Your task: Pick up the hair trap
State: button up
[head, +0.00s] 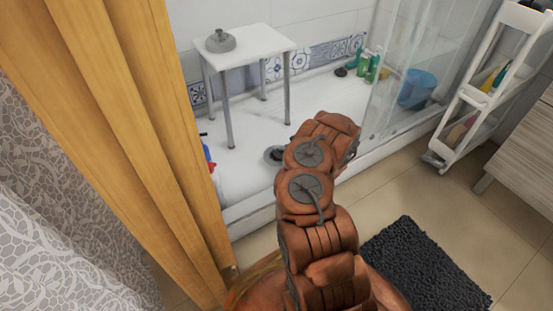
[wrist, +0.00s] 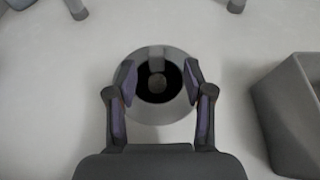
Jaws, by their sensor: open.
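A round grey piece with a dark ring and a small grey knob at its centre, apparently the hair trap (wrist: 172,55), lies on the white shower floor in the wrist view. My gripper (wrist: 158,72) is open, with one finger on each side of it and nothing held. I cannot tell whether the fingertips touch it. In the head view the grey round piece (head: 272,154) shows partly beside my arm, which hides the rest of it and my gripper.
A white stool (head: 262,43) with a grey object (head: 221,41) on top stands behind. Green bottles (head: 369,66) and a blue bucket (head: 417,89) are further right. A grey block-like edge (wrist: 290,115) is right in the wrist view.

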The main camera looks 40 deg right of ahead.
aim_at(275, 147)
jog(key=b+x, duration=0.3)
jog(key=x, duration=0.1)
jog(key=shift+a, duration=0.25)
jog(key=shift+w+f, duration=0.1)
jog(key=shift+w, duration=0.55)
jog(key=shift+c, duration=0.3)
grip_shut()
